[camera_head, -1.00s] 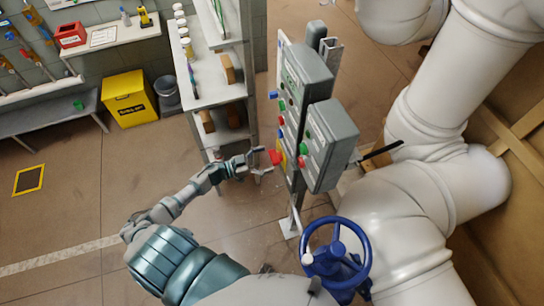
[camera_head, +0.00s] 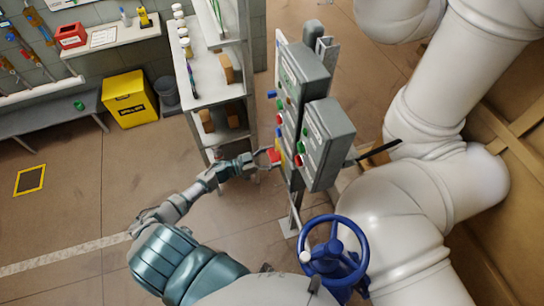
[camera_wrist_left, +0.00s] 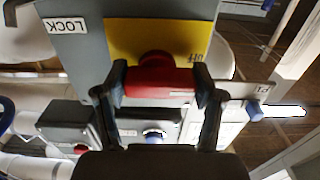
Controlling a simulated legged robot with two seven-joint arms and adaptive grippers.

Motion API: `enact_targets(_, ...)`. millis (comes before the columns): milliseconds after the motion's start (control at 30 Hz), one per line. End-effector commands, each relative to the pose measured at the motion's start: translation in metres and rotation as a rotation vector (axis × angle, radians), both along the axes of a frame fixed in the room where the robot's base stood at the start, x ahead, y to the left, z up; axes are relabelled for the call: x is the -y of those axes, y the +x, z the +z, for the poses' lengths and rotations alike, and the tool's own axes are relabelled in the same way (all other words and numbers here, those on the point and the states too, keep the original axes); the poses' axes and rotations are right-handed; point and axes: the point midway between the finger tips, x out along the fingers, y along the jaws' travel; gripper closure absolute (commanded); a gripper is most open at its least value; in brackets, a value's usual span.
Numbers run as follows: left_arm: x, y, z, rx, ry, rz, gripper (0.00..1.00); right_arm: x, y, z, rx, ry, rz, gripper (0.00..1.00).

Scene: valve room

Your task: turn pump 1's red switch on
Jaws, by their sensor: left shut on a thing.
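The red switch (camera_wrist_left: 160,78) sits on a yellow plate (camera_wrist_left: 120,38) on a grey box in the left wrist view. It also shows in the head view (camera_head: 273,155), at the left face of the control panel (camera_head: 299,70). My left gripper (camera_head: 267,158) reaches the switch from the left. In the left wrist view its two fingers (camera_wrist_left: 160,92) stand on either side of the red switch and are shut on it. "Off" lettering shows upside down on the plate. My right gripper is not in view.
A blue valve wheel (camera_head: 335,250) stands in front of the panel. Large white pipes (camera_head: 420,200) fill the right side. A shelf unit (camera_head: 220,90) stands behind the arm. A yellow bin (camera_head: 128,98) is at the back left.

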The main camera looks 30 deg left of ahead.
Motion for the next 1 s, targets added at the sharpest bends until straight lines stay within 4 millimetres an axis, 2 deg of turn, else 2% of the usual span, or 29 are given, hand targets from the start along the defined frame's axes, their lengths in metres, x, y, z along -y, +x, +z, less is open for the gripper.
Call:
enact_targets(367, -0.002, 0.001, 0.001, 0.101, 0.119, 0.004, 0.66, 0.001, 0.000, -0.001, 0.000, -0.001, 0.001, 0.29)
enact_targets(1000, -0.001, 0.000, 0.002, 0.488, 0.570, 0.003, 0.66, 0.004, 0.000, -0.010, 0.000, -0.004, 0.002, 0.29)
